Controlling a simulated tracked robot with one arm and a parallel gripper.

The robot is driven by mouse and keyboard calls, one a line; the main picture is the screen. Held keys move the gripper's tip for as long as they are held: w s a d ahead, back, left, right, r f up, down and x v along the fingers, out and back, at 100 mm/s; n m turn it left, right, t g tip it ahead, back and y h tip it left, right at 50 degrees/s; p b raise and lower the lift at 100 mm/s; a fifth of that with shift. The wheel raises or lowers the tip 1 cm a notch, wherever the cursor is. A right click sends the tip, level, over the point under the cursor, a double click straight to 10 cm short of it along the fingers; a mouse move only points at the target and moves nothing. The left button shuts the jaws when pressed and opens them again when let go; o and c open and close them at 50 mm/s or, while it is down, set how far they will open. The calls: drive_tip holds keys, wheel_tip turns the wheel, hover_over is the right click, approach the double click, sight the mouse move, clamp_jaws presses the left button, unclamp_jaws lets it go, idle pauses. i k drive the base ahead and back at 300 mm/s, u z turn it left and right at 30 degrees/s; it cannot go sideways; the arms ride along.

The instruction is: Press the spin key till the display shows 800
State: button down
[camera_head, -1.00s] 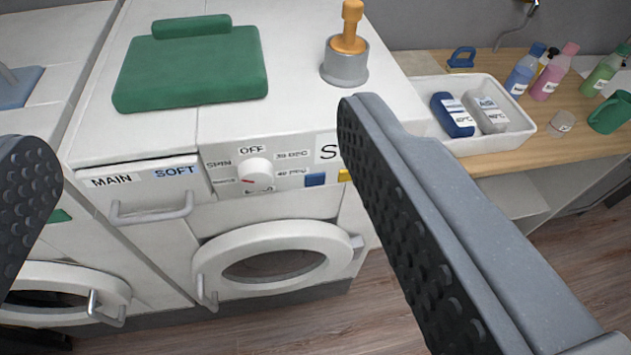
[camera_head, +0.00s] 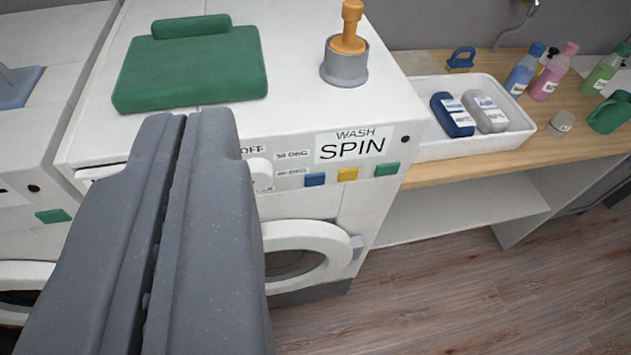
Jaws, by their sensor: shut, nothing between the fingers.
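The washing machine (camera_head: 325,205) has a white display (camera_head: 353,146) that reads "WASH" in small letters and "SPIN" in large ones; no number shows on it. Below the display are a blue key (camera_head: 314,179), a yellow key (camera_head: 347,174) and a green key (camera_head: 387,169). I cannot read any label that marks one as the spin key. My gripper (camera_head: 188,118) is shut and empty, left of the keys in the picture. It hides the drawer and part of the dial (camera_head: 262,173).
On the right, a white tray (camera_head: 470,143) with bottles stands on a wooden counter (camera_head: 428,173). Open floor (camera_head: 430,290) lies in front.

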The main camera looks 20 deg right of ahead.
sight(317, 179)
drive_tip(key=u, duration=1.35)
drive_tip(key=k, duration=1.3)
drive_tip(key=z, duration=0.4)
drive_tip(key=i, duration=0.95)
drive_tip(key=u, duration=0.1)
